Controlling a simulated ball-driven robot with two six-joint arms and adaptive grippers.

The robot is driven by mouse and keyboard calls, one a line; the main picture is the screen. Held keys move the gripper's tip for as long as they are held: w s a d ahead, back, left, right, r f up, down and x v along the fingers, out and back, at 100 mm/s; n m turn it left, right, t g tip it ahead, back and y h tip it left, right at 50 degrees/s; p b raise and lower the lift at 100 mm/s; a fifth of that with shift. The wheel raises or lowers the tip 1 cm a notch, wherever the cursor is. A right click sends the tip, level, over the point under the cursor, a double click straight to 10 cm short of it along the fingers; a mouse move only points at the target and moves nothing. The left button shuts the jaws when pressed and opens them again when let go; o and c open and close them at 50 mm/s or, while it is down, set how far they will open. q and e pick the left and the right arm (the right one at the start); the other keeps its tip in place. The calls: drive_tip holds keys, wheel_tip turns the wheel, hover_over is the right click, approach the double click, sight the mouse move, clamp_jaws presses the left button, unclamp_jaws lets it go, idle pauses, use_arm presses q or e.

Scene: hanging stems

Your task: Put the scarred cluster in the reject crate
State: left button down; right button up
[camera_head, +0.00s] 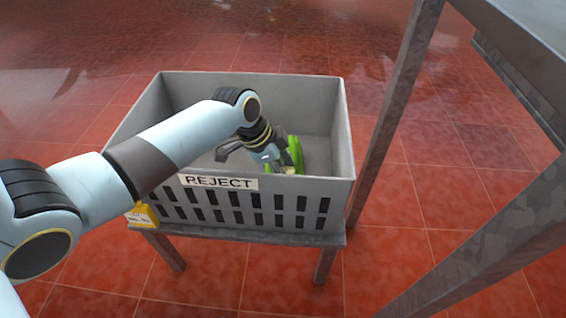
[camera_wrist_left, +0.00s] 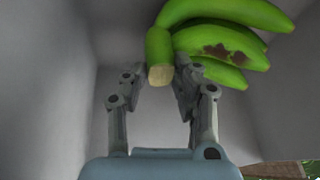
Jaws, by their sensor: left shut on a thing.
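The scarred cluster, green bananas (camera_wrist_left: 235,40) with a dark brown blotch (camera_wrist_left: 222,53) on one fruit, is at the top of the left wrist view. It shows partly in the head view (camera_head: 297,150), inside the grey reject crate (camera_head: 300,95). My left gripper (camera_head: 280,163) reaches down into the crate. In the left wrist view its fingers (camera_wrist_left: 160,80) are shut on the cluster's thick cut stem. The crate's front wall and my arm hide the cluster's lower part, so I cannot tell whether it touches the floor. My right gripper is out of view.
The crate carries a REJECT label (camera_head: 218,182) on its slotted front and stands on a metal stand (camera_head: 325,262). A yellow tag (camera_head: 142,215) is at its front left corner. A metal frame (camera_head: 400,105) rises close on the right. Red tiled floor lies around.

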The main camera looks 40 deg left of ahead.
use_arm(q)
drive_tip(key=c, duration=1)
unclamp_jaws()
drive_tip(key=shift+o, duration=0.3)
drive_tip(key=shift+f, duration=0.1)
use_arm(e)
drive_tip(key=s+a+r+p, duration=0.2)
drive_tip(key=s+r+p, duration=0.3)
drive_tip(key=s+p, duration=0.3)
use_arm(q)
drive_tip(key=w+d+r+p+v, duration=0.1)
drive_tip(key=p+v, duration=0.3)
drive_tip(key=v, duration=1)
drive_tip(key=w+d+r+p+v, duration=0.1)
drive_tip(key=w+p+v, duration=0.3)
drive_tip(key=v, duration=1)
drive_tip(key=shift+d+r+p, duration=0.3)
drive_tip(key=shift+d+p, duration=0.45)
drive_tip(key=shift+d, duration=0.05)
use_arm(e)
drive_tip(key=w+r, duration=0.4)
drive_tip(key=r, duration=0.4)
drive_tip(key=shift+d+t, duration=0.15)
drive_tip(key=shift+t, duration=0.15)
